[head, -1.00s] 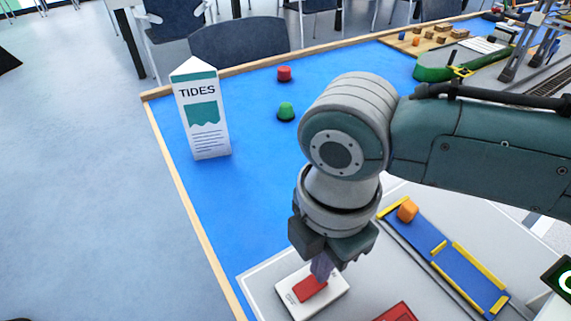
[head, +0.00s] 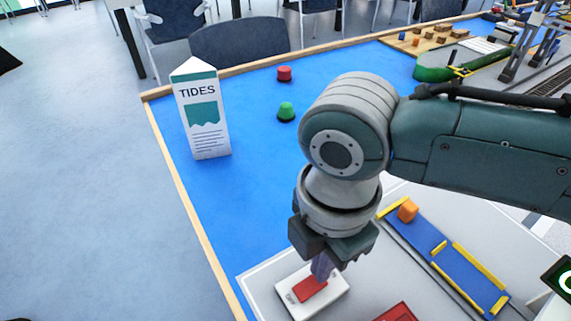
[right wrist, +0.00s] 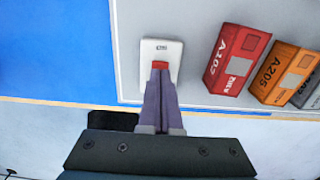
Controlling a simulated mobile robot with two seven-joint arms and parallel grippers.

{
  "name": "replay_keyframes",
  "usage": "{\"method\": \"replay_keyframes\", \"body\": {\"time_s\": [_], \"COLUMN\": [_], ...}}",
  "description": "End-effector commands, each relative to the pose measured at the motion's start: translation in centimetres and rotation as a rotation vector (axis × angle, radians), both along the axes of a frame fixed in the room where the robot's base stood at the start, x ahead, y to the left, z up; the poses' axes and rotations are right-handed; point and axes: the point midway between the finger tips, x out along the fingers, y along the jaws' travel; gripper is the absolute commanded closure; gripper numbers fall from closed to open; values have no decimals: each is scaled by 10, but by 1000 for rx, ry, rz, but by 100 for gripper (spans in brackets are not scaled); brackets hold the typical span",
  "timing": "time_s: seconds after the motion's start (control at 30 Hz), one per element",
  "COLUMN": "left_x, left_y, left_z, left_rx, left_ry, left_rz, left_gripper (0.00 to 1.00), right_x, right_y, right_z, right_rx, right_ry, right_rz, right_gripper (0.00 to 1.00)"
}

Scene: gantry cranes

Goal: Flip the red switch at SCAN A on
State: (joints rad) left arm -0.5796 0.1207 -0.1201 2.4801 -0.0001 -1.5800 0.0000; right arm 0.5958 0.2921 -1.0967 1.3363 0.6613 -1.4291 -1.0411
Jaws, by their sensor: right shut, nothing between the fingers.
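The red switch (head: 310,289) is a red rocker in a white plate (head: 335,299) at the bottom of the head view. In the right wrist view the white plate (right wrist: 173,49) shows too, with a small dark label at its far end. My right gripper (head: 322,272) is shut and empty, its fingertips at the red rocker. In the right wrist view the fingers (right wrist: 160,75) cover most of the rocker, so I cannot tell its tilt or whether they touch it. My left gripper is not in view.
A red container marked A102 (right wrist: 237,58) and an orange one marked A205 (right wrist: 283,73) stand right of the switch. A blue tray with yellow edges (head: 468,282) holds an orange block (head: 407,210). A TIDES sign (head: 203,112) stands on the blue mat.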

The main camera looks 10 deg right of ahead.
Motion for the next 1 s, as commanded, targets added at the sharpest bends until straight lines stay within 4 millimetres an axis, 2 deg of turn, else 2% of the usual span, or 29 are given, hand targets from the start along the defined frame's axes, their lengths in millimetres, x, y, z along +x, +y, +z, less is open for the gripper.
{"method": "replay_keyframes", "body": {"time_s": [1.0], "left_x": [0], "left_y": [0], "left_z": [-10], "left_rx": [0], "left_ry": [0], "left_rz": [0], "left_gripper": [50], "right_x": [0], "right_y": [0], "right_z": [-13], "right_rx": [0], "right_ry": [1], "right_rz": [0], "right_gripper": [100]}}
